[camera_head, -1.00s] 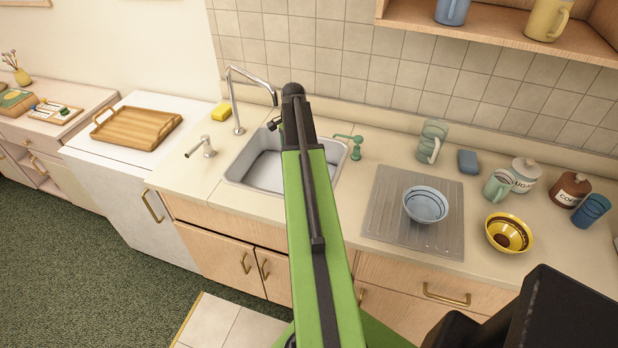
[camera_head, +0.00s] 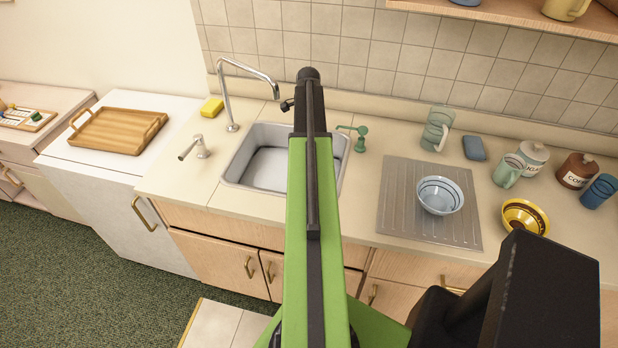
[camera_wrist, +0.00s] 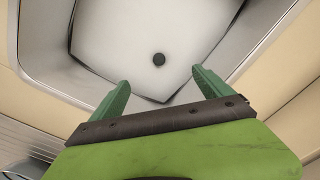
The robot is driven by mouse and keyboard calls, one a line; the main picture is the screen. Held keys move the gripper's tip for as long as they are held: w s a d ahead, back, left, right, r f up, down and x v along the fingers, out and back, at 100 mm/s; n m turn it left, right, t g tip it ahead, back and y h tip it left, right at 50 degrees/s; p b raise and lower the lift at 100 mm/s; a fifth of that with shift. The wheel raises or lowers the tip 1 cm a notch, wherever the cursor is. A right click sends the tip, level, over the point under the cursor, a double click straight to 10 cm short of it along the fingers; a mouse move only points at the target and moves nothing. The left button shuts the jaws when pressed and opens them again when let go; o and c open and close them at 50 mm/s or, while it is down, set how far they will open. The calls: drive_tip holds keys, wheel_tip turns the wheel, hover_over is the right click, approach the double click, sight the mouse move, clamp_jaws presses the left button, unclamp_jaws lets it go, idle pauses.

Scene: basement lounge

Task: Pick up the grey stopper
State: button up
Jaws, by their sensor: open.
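A small dark grey round thing (camera_wrist: 159,59), which looks like the stopper, shows on the pale floor of the sink (camera_wrist: 119,38) in the wrist view. I cannot tell how far it stands up from the floor. My gripper (camera_wrist: 161,81) is open and empty, with its two green fingers apart above the sink. The round thing lies beyond the fingertips, near the middle line between them. In the head view the sink (camera_head: 240,165) is partly covered by my arm, and neither the stopper nor my fingers can be seen there.
A tall faucet (camera_head: 228,105) and a green dispenser (camera_head: 360,138) stand by the sink. A ribbed drainboard (camera_head: 395,210) with a blue bowl (camera_head: 440,195) lies to the right, near mugs and jars. A wooden tray (camera_head: 118,130) is on the left.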

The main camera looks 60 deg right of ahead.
drive_tip(key=f+b, duration=0.4)
drive_tip(key=f, duration=0.1)
drive_tip(key=f+b, duration=0.4)
drive_tip(key=f, duration=0.1)
drive_tip(key=shift+s+d, duration=0.15)
drive_tip(key=shift+s, duration=0.05)
drive_tip(key=shift+r, duration=0.1)
wheel_tip(320, 180, down, 5)
drive_tip(key=b, duration=0.5)
drive_tip(key=shift+s+f+b, duration=0.15)
drive_tip(key=shift+f+b, duration=0.05)
drive_tip(key=shift+b, duration=0.1)
drive_tip(key=shift+r, duration=0.15)
clamp_jaws()
